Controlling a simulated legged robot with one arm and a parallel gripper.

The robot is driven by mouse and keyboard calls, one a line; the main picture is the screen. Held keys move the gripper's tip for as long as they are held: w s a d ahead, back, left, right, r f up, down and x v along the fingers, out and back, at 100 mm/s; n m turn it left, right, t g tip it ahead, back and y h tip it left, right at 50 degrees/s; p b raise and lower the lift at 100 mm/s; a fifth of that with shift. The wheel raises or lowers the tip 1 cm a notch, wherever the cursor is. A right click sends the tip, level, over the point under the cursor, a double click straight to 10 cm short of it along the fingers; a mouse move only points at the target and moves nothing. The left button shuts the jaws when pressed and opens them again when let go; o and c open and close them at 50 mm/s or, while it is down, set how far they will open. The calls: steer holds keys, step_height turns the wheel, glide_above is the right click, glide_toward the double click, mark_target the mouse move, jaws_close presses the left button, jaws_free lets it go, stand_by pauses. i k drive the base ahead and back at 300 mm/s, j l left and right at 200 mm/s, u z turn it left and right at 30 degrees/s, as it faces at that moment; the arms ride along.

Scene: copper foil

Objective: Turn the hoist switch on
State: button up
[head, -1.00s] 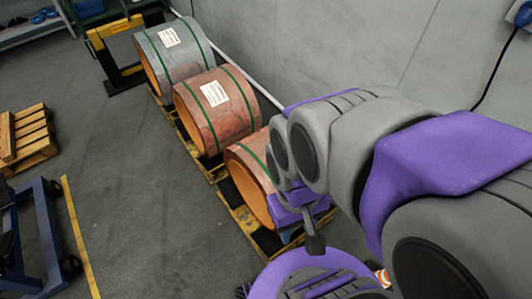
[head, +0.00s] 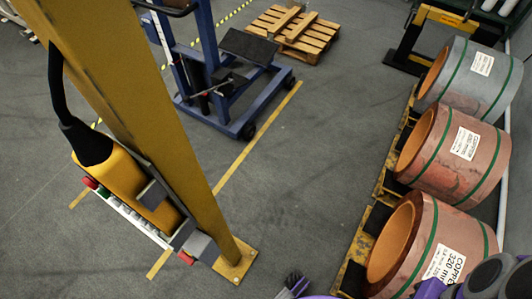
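A yellow hoist control pendant (head: 112,178) hangs at the left on a black cable, beside a yellow post (head: 128,90). Its long face carries a row of buttons (head: 118,208), with a red and a green one at the upper end and a red one at the lower end. A grey block or lever (head: 152,193) sticks out of its side. Whether this is the switch, and its on or off position, I cannot tell. Parts of my purple and grey arm show at the bottom right, well away from the pendant.
The yellow post's base plate (head: 236,262) is bolted to the floor. Copper coils (head: 433,237) stand on pallets along the right. A blue wheeled cart (head: 215,75) and a wooden pallet (head: 292,30) are at the back. The grey floor (head: 310,190) between is clear.

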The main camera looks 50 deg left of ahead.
mark_target(185, 256)
steer(key=k+u, duration=0.1)
steer(key=u, duration=2.9)
steer(key=k+j+u, duration=0.15)
steer(key=j, duration=0.55)
steer(key=j+u, duration=0.2)
steer(key=j, duration=0.5)
